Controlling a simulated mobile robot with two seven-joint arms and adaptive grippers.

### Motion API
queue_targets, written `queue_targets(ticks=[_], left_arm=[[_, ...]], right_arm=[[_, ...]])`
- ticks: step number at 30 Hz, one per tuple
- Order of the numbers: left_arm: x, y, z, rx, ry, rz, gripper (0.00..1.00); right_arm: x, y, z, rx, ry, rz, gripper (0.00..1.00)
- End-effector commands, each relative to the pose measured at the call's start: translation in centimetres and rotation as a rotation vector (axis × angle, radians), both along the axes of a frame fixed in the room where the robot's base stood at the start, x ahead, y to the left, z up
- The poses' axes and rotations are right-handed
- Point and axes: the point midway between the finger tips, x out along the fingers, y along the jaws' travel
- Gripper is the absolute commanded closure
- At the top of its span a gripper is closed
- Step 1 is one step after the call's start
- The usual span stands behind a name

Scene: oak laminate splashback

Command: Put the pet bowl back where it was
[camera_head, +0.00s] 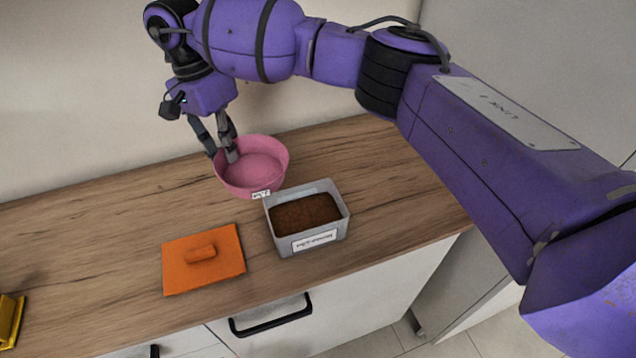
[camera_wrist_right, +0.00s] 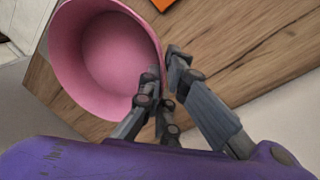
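The pink pet bowl (camera_head: 258,168) is at the back of the wooden counter, just behind the grey container, with a small white label low on its front. My right gripper (camera_head: 222,150) reaches down at its left rim, one finger inside and one outside. In the right wrist view the fingers (camera_wrist_right: 162,68) close on the rim of the bowl (camera_wrist_right: 105,55), with the wall between them. I cannot tell whether the bowl rests on the counter or is slightly above it. My left gripper is not in view.
A grey container (camera_head: 340,226) of brown contents stands close in front of the bowl. An orange slab with a handle (camera_head: 225,275) lies front left. A yellow object (camera_head: 10,318) is at the far left. The counter's left stretch (camera_head: 90,225) is clear; a wall rises behind.

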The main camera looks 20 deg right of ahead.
Motion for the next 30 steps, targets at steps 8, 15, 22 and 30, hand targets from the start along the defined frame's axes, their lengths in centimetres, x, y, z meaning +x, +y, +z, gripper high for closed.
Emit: queue_targets(ticks=[8, 15, 22, 30], left_arm=[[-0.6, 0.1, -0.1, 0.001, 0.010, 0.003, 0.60], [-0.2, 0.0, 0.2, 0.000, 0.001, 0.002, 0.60], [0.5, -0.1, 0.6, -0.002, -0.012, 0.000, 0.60], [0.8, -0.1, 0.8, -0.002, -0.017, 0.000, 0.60]], right_arm=[[-1.0, -1.5, -0.2, -0.003, 0.003, 0.047, 1.00], [-5.7, -7.6, -0.2, -0.016, 0.008, 0.249, 1.00], [-12.5, -14.5, 0.0, -0.032, 0.017, 0.475, 1.00], [-20.0, -20.6, 0.7, -0.047, 0.021, 0.701, 1.00]])
